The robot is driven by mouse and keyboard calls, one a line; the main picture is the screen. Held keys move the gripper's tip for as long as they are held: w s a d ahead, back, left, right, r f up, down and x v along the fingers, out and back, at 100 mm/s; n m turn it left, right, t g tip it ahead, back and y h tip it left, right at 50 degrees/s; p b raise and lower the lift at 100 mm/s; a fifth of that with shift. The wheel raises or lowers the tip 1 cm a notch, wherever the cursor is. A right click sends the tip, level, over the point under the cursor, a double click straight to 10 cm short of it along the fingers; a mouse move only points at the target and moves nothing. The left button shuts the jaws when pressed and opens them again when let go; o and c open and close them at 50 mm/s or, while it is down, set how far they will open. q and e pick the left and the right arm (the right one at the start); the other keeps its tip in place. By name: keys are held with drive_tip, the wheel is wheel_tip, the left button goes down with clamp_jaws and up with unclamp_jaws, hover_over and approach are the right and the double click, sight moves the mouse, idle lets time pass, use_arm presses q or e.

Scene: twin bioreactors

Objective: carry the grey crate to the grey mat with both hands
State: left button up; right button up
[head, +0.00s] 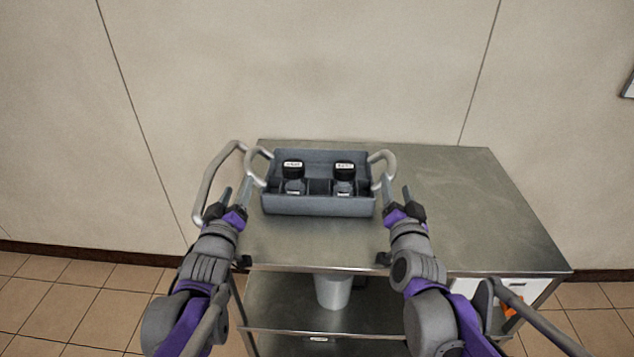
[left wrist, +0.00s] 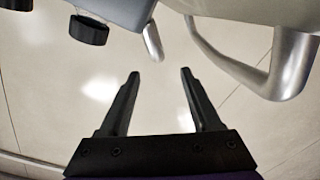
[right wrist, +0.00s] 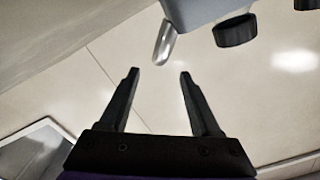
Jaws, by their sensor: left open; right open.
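The grey crate (head: 318,206) stands on the steel cart top, with a curved light handle at each end. Two black-capped bottles, the left one (head: 294,178) and the right one (head: 344,180), stand upright in it. My left gripper (head: 235,190) is open near the left handle (head: 257,167); in the left wrist view the handle end (left wrist: 153,42) lies beyond the fingertips. My right gripper (head: 397,194) is open just below the right handle (head: 384,168); in the right wrist view the handle (right wrist: 164,42) is ahead of the empty fingers. The grey mat is not visible.
The cart top (head: 470,210) is bare to the right of the crate. The cart's push rail (head: 211,180) rises at the left, close to my left gripper. A light container (head: 333,291) stands on the lower shelf. A wall is behind.

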sight(247, 165)
use_arm(q)
drive_tip(key=shift+w, duration=0.3)
use_arm(e)
drive_tip(key=shift+w, duration=0.2)
drive_tip(key=shift+d, duration=0.1)
use_arm(q)
drive_tip(key=shift+d, duration=0.1)
drive_tip(key=w, duration=1)
drive_tip(key=shift+w+d, duration=0.25)
drive_tip(key=shift+w, duration=0.15)
use_arm(e)
drive_tip(key=w, duration=1)
drive_tip(key=shift+w+d, duration=0.4)
use_arm(q)
clamp_jaws()
use_arm(e)
clamp_jaws()
